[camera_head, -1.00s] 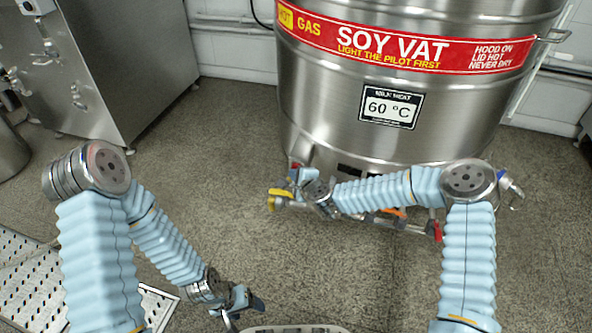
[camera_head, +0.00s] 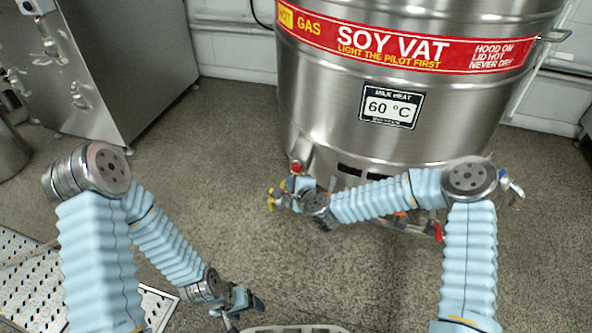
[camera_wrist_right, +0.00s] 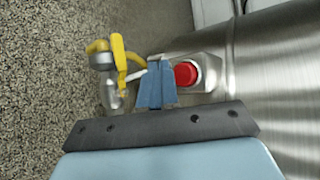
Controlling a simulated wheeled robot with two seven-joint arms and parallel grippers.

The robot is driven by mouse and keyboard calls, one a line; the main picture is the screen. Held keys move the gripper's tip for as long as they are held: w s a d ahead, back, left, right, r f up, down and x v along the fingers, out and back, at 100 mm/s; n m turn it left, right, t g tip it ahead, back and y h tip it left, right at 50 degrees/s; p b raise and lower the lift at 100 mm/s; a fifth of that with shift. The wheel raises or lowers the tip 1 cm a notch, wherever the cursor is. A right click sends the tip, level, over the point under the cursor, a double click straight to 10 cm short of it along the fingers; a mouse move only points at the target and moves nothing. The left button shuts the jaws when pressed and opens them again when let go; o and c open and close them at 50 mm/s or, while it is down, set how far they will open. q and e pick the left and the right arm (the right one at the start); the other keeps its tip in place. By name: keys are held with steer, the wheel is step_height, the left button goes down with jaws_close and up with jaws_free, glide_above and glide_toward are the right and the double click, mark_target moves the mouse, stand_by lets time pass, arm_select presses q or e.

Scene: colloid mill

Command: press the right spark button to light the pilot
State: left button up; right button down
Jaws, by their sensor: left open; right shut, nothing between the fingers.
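A red button (camera_head: 297,167) sits in a metal housing at the vat's lower left front. It also shows in the right wrist view (camera_wrist_right: 186,74), just right of my right gripper (camera_wrist_right: 155,84). That gripper is shut and empty, its blue fingers close beside the button housing; I cannot tell whether they touch it. In the head view my right gripper (camera_head: 296,186) is just below the button. My left gripper (camera_head: 246,308) is open and empty over the floor at bottom centre.
The steel soy vat (camera_head: 400,125) fills the upper right. A yellow-handled valve (camera_wrist_right: 120,60) stands left of my right fingers. A steel cabinet (camera_head: 110,60) stands at upper left. The floor between is clear.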

steer(key=shift+s+a, duration=0.25)
steer(key=shift+s, duration=0.5)
steer(key=shift+s+a, duration=0.25)
steer(key=shift+s, duration=0.5)
